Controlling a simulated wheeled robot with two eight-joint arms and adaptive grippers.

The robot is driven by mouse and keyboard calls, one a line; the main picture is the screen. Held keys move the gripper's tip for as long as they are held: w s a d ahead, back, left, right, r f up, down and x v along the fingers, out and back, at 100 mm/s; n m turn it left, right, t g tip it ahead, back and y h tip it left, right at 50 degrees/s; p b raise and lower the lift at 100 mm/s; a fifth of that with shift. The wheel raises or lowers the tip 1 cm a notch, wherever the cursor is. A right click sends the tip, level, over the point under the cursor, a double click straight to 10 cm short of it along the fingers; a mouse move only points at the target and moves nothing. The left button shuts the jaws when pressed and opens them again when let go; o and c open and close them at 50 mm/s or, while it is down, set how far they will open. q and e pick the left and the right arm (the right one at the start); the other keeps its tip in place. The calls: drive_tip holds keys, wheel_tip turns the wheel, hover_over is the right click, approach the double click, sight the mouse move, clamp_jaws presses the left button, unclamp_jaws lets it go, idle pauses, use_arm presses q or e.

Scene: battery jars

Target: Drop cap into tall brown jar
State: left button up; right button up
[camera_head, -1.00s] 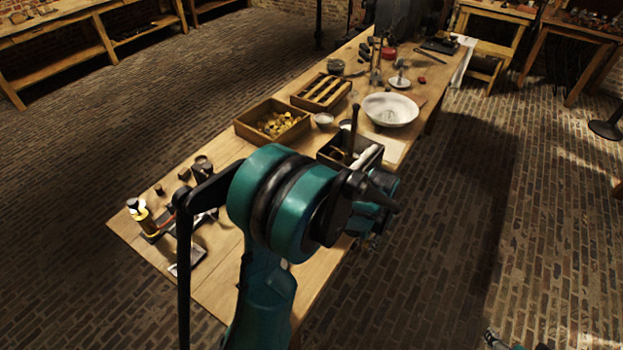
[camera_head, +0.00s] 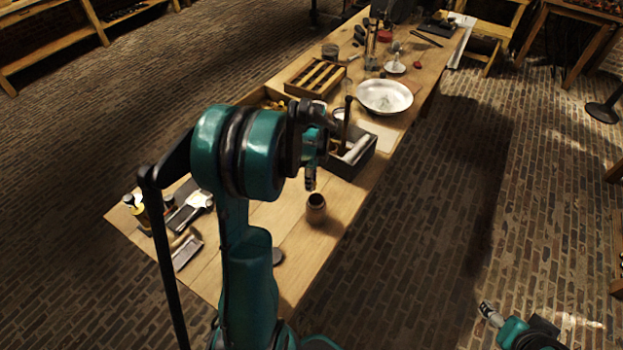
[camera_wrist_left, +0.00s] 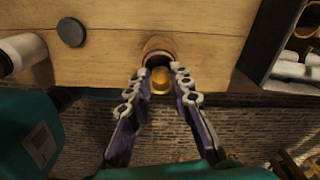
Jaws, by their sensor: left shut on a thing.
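A brown jar (camera_head: 316,210) stands upright near the table's right edge. In the left wrist view its rim (camera_wrist_left: 158,45) shows just beyond my fingertips. My left gripper (camera_head: 310,184) points down just above the jar in the head view. In the left wrist view the gripper (camera_wrist_left: 160,80) is shut on a small yellow cap (camera_wrist_left: 160,76), which appears in front of the jar's mouth. I cannot tell the exact height of the cap over the rim. My right gripper (camera_head: 489,313) is at the lower right, away from the table; its jaws are too small to read.
A dark box (camera_head: 350,158) with white rolls stands close behind the jar. A dark round disc (camera_head: 278,257) lies on the table in front, also in the left wrist view (camera_wrist_left: 71,32). A white bowl (camera_head: 385,96) and a slotted wooden tray (camera_head: 315,78) are farther back.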

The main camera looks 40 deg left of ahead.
use_arm(q)
wheel_tip(320, 180, down, 5)
drive_tip(key=b, duration=0.3)
drive_tip(key=shift+r, duration=0.1)
drive_tip(key=o, duration=0.8)
wheel_tip(320, 180, up, 12)
idle(0.4)
